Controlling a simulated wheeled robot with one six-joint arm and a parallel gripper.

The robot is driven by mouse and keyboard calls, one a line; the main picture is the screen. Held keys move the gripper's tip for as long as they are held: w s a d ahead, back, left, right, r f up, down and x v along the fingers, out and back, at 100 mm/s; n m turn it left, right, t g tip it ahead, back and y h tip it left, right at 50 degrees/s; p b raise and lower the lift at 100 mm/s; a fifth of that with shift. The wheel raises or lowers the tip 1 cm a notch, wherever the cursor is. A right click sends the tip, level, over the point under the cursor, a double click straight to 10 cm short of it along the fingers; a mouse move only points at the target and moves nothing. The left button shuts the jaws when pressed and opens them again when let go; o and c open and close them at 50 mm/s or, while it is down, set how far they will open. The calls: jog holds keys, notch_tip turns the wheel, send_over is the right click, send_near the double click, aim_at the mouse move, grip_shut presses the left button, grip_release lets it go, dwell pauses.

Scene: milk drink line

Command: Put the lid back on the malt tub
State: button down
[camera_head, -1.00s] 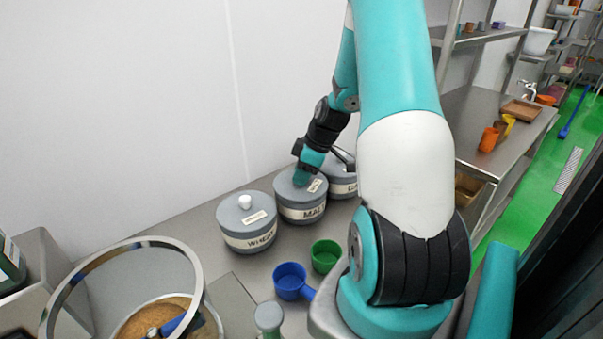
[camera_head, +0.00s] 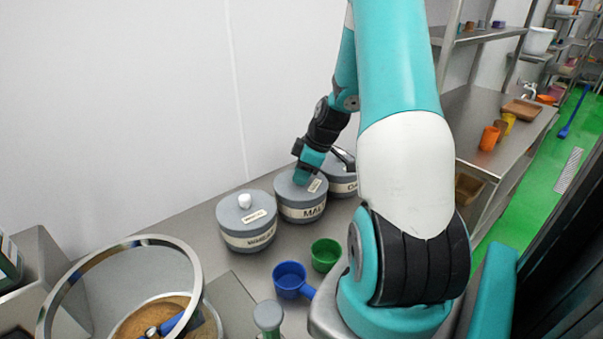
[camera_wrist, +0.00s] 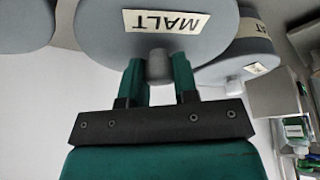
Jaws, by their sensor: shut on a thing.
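The malt tub (camera_head: 302,212) stands on the steel counter, a grey round tub with a pale MALT band. Its grey lid (camera_head: 287,188) appears level on top of it; I cannot tell if it is fully seated. My gripper (camera_head: 302,179) comes down from above onto the lid. In the wrist view my gripper (camera_wrist: 157,75) is shut on the lid's grey knob (camera_wrist: 157,64), one green finger on each side. The lid also fills the top of the wrist view (camera_wrist: 110,35), its MALT label upside down. The tub's rim is hidden there.
The wheat tub (camera_head: 248,238), lidded with a white knob, stands close at left. Another lidded tub (camera_head: 340,187) stands close at right, partly behind my arm. A blue cup (camera_head: 290,277) and a green cup (camera_head: 325,253) sit in front. A white wall rises behind.

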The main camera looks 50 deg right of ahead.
jog(key=shift+c, duration=1.6)
grip_release()
jog(key=shift+r+p, duration=2.6)
jog(key=shift+r, duration=0.95)
grip_shut()
